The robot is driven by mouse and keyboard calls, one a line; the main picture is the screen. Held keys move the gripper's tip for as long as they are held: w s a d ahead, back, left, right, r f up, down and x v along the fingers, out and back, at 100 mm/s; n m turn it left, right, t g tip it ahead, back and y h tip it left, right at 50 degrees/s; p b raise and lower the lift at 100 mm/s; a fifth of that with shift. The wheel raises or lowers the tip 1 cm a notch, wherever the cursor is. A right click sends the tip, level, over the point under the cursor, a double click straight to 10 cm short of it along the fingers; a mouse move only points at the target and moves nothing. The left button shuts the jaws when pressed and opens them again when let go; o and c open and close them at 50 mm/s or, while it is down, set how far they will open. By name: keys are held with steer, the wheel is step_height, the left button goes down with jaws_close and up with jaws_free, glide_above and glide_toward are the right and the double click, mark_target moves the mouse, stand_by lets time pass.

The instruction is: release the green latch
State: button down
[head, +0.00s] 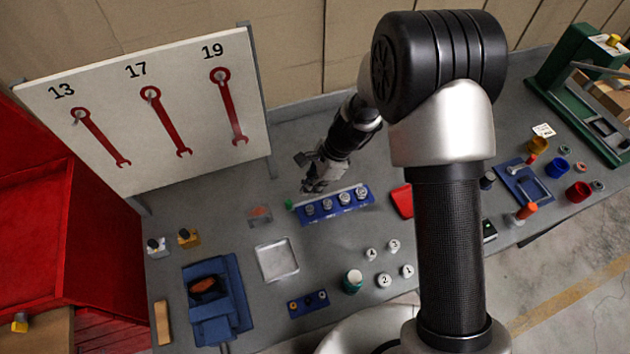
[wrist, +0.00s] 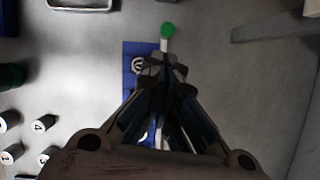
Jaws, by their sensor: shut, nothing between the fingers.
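The green latch knob (head: 290,205) sits at the left end of a pale bar (head: 327,197) along the back of a blue rack (head: 338,208). Several numbered grey cylinders stand in the rack. In the wrist view the green knob (wrist: 167,30) shows just beyond my fingertips, at the end of the pale bar. My gripper (head: 314,187) is shut and empty, above the left part of the bar. In the wrist view my gripper (wrist: 165,64) covers much of the bar and rack; whether it touches the bar I cannot tell.
Loose numbered cylinders (head: 384,280) and a green cup (head: 352,281) stand in front of the rack. A metal tray (head: 276,260) lies to the left front. A wrench board (head: 160,110) stands behind left.

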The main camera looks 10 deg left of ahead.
mark_target(291, 204)
steer(key=x, duration=0.4)
steer(key=shift+a+f+b, duration=0.1)
steer(key=shift+f+b, duration=0.3)
steer(key=shift+s, duration=0.1)
steer(key=a, duration=0.1)
steer(key=s+a, duration=0.1)
steer(key=a, duration=0.1)
steer(key=shift+s, duration=0.35)
steer(key=shift+d, duration=0.15)
steer(key=p+v, duration=0.7)
steer(key=v, duration=0.3)
